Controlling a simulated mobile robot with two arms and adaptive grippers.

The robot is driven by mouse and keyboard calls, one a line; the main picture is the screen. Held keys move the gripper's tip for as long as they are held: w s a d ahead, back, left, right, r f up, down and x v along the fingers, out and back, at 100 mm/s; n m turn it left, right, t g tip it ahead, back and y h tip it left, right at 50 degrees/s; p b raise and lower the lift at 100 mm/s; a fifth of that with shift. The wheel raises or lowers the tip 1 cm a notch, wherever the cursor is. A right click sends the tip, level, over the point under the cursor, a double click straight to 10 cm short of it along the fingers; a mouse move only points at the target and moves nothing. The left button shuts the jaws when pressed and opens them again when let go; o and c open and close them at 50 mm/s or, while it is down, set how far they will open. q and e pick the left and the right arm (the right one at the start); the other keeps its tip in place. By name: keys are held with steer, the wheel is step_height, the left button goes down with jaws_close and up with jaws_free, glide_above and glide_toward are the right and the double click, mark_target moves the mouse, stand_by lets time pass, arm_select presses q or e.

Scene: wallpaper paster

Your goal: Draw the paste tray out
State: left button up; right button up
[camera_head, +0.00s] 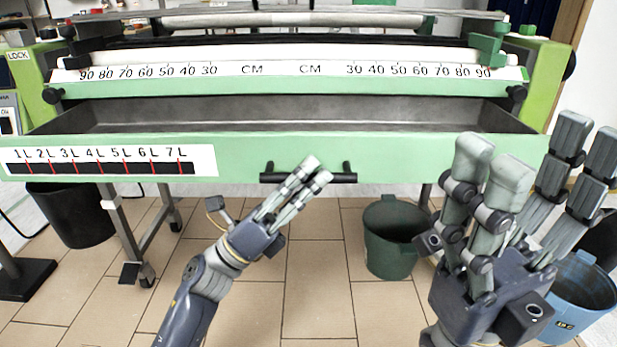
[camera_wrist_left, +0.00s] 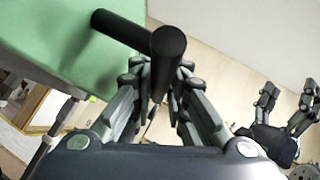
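The green paste tray (camera_head: 230,160) juts forward from the wallpaper paster, with its grey inside showing behind the front panel. Its black bar handle (camera_head: 343,178) is at the middle of the front panel, and its end shows large in the left wrist view (camera_wrist_left: 168,45). My left gripper (camera_head: 315,171) is at the handle, its fingers on both sides of the bar (camera_wrist_left: 160,72) and closed in on it. The exact contact is partly hidden behind the bar. My right gripper (camera_head: 535,150) is open and empty, in front of the tray's right end.
A dark green bucket (camera_head: 392,240) stands on the tiled floor below the tray, a black bin (camera_head: 72,215) at the left and a blue bucket (camera_head: 580,295) at the right. Metal legs with castors (camera_head: 150,235) stand under the machine. The floor in the middle is clear.

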arm_select(q)
steer(key=shift+o, duration=0.3)
steer(key=shift+a+f, duration=0.15)
steer(key=v, duration=1.1)
steer(key=shift+s+a+f, duration=0.15)
steer(key=shift+a+f, duration=0.05)
steer(key=shift+a, duration=0.1)
